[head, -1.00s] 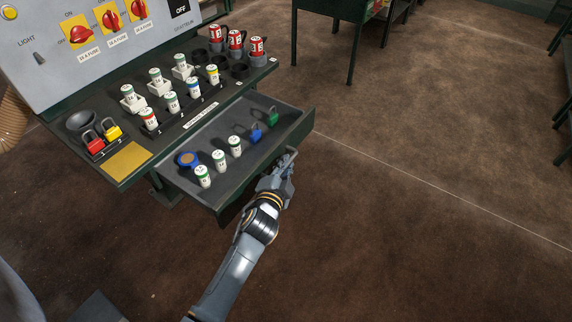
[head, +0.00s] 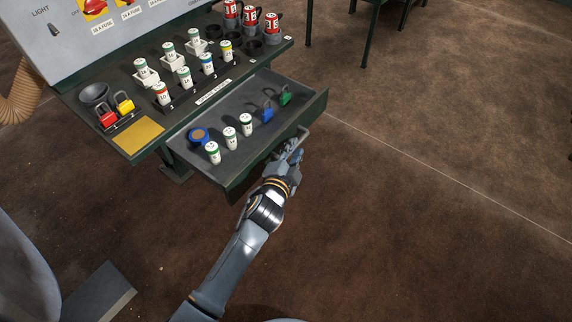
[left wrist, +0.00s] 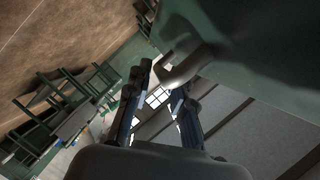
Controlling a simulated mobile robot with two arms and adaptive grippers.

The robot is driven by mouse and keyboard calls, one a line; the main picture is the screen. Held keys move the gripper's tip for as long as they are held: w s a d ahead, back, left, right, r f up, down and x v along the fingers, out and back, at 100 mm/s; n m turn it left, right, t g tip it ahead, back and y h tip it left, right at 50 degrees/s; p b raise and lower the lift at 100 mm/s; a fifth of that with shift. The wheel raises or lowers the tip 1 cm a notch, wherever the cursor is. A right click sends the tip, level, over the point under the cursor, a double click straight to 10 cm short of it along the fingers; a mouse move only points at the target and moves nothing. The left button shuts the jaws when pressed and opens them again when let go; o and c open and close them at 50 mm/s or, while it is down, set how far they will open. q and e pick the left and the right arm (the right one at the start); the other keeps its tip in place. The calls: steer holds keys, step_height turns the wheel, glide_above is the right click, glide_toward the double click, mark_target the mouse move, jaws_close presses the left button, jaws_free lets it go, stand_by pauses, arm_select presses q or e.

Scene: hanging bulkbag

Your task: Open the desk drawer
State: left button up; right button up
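The desk drawer (head: 228,170) is pulled out from under the dark green desk (head: 95,130) in the head view. My left gripper (head: 294,150) is at this handle. In the wrist view its fingers (left wrist: 160,98) stand apart with a gap between them; the handle crosses near the tips, and contact is unclear. My right gripper is out of view.
A grey control panel (head: 60,45) rises behind. Dark green table legs stand at the top. The brown floor (head: 420,210) right of the drawer is clear.

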arm_select(q)
steer(key=v, duration=0.9)
steer(key=shift+s, duration=0.3)
steer(key=shift+a+r, duration=0.1)
steer(key=s+a+f+n+g+y, duration=0.1)
steer(key=s+a+f+n+g, duration=0.2)
steer(key=f, duration=0.8)
steer(key=s+a+f+n+g+y, duration=0.15)
steer(key=s+a+f, duration=0.35)
steer(key=f, duration=0.6)
steer(key=s+a+f+n+g, duration=0.1)
steer(key=s+a+f+g, duration=0.3)
steer(key=f, duration=0.8)
steer(key=s+a+f+n+g, duration=0.1)
steer(key=s+a+f+n, duration=0.1)
steer(key=s, duration=0.7)
steer(key=s+a+f+n+g+y, duration=0.1)
steer(key=s+a+f+n+g, duration=0.1)
steer(key=s+a+f, duration=0.2)
steer(key=s+a+f+n+g+y, duration=0.1)
steer(key=s+f, duration=0.7)
steer(key=s, duration=0.8)
steer(key=a+n+g, duration=0.1)
steer(key=a+n, duration=0.1)
steer(key=a, duration=0.1)
steer(key=shift+f, duration=0.25)
